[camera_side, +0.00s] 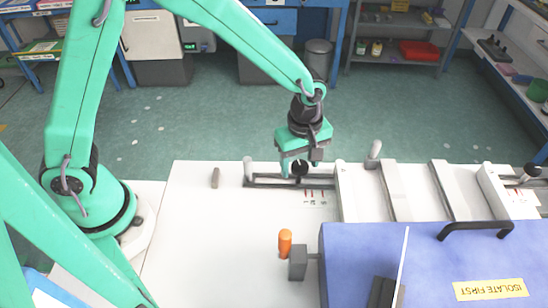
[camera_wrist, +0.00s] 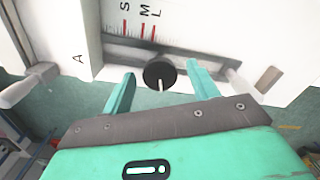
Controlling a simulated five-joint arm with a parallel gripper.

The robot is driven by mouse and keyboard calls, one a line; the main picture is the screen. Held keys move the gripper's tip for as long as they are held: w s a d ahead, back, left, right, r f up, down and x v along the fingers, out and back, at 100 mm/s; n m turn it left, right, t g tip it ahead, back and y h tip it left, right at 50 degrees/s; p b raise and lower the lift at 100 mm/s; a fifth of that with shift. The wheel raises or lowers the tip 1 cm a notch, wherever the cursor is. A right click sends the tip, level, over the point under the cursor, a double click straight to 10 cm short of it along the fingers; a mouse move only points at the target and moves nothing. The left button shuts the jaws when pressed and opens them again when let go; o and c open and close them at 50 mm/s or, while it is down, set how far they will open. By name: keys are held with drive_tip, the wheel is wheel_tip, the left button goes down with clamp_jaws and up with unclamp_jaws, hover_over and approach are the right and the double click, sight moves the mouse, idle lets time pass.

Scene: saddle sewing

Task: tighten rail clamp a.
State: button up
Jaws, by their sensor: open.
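The clamp by the letter A is a round black knob (camera_wrist: 160,72) with a pale pointer line, on a dark slotted rail (camera_wrist: 125,48). In the wrist view the line points down toward my gripper body. The knob (camera_side: 299,172) shows partly between the fingers in the side view. A scale marked S, M, L with red lines (camera_wrist: 142,26) lies beside the rail.
Silver levers (camera_side: 374,150) stand near the rail. A second black knob (camera_side: 532,170) is at the far right. The white tabletop (camera_side: 225,230) at left is mostly clear.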

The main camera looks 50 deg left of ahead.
drive_tip(key=c, duration=1)
drive_tip(key=shift+m, duration=0.4)
drive_tip(key=m, duration=0.9)
drive_tip(key=shift+m, duration=0.3)
drive_tip(key=m, duration=0.5)
drive_tip(key=shift+m, duration=0.3)
drive_tip(key=m, duration=0.4)
drive_tip(key=shift+m, duration=0.3)
